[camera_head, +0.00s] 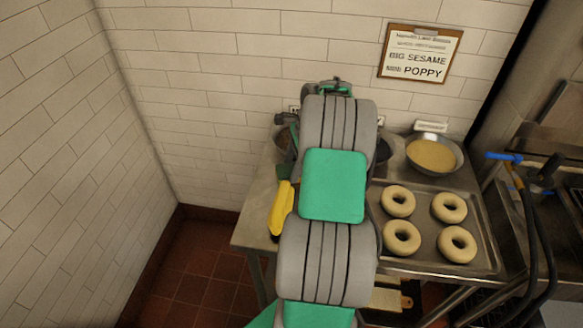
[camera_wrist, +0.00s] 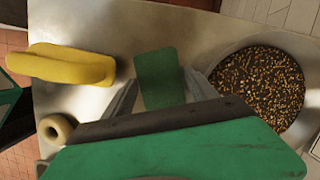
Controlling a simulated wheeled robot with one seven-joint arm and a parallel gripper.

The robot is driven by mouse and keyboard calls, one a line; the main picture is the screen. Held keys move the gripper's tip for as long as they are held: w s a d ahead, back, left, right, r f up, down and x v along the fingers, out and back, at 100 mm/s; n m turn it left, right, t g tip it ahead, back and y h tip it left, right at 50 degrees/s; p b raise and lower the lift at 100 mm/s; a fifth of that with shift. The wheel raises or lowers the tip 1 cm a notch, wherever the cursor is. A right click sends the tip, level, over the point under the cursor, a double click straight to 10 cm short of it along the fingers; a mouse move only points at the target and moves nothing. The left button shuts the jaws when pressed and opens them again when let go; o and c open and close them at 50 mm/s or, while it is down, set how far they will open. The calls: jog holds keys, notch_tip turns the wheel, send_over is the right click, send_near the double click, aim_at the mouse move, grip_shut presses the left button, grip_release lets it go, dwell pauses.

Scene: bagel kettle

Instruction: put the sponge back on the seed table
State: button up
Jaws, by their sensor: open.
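A dark green block (camera_wrist: 158,75), which looks like the sponge, lies flat on the metal seed table (camera_wrist: 100,102) in the wrist view. My gripper (camera_wrist: 165,95) is open, with one finger on each side of the near part of the block. Whether the fingers touch it I cannot tell. In the head view my arm hides most of the gripper; a dark green patch (camera_head: 290,178) beside the arm may be the sponge. The seed table (camera_head: 251,235) stands against the tiled wall.
A yellow folded item (camera_wrist: 60,66) lies left of the block, near the table edge. A seed bowl (camera_wrist: 258,85) stands close on the right. A tan ring (camera_wrist: 58,128) is at lower left. A tray (camera_head: 425,222) with several bagels and a pale seed bowl (camera_head: 433,154) stand right of my arm.

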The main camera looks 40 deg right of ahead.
jog(key=p+v, duration=0.2)
jog(key=v, duration=1)
jog(key=w+a+r+n, duration=0.3)
jog(key=a+r+n, duration=0.15)
jog(key=a, duration=0.45)
jog(key=s+a+r+n+t+h, duration=0.1)
jog(key=s+a+r+n+h, duration=0.1)
jog(key=a+n, duration=1.1)
jog(key=s+a+f+n+t, duration=0.1)
jog(key=s+a+f+n, duration=0.1)
jog(key=s+a+n, duration=0.4)
jog(key=s+a, duration=0.3)
jog(key=a, duration=0.3)
jog(key=shift+s+a+f+n+h, duration=0.2)
jog(key=shift+f+n+h, duration=0.05)
jog(key=shift+n+h, duration=0.15)
jog(key=shift+c, duration=0.5)
